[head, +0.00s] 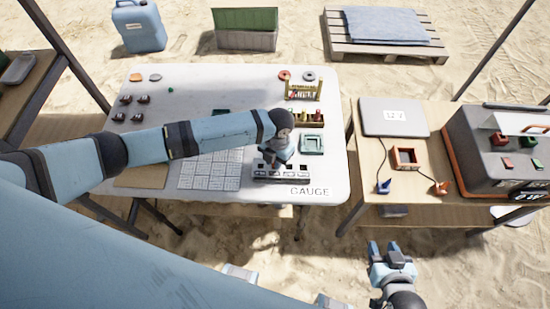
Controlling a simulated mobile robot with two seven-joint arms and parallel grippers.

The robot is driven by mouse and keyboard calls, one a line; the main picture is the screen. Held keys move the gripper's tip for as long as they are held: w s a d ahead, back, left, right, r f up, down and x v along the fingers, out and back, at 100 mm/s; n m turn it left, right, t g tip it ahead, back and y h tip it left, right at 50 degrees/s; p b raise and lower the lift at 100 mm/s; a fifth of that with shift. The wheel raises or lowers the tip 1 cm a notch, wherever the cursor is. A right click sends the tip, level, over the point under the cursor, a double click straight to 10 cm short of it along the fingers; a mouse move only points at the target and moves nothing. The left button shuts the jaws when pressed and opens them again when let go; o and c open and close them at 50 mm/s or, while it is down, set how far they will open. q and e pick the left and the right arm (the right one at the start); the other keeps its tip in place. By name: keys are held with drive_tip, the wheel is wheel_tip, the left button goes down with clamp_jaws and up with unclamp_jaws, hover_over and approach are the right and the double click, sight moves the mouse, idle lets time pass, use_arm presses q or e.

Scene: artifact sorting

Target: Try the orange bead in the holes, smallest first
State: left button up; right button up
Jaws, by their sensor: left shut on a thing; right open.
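The gauge block (262,175), a dark strip with a row of light-marked holes, lies at the front right of the white table, just behind the printed word GAUGE. My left gripper (276,161) points down right over the block. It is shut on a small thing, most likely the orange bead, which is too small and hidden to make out. Whether the bead touches a hole cannot be told. My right gripper (388,250) is open and empty, off the table at the lower right over the sand.
White grid cards (207,172) lie left of the gauge. A teal square tray (312,144), a compartment box (309,120) and a yellow rack (303,91) stand behind it. Dark small items (126,100) sit at the far left. A wooden side table with a laptop (394,117) stands right.

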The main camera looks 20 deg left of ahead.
idle(0.3)
use_arm(q)
drive_tip(key=o, duration=1.2)
drive_tip(key=shift+r+p, duration=2.6)
drive_tip(key=shift+r, duration=0.45)
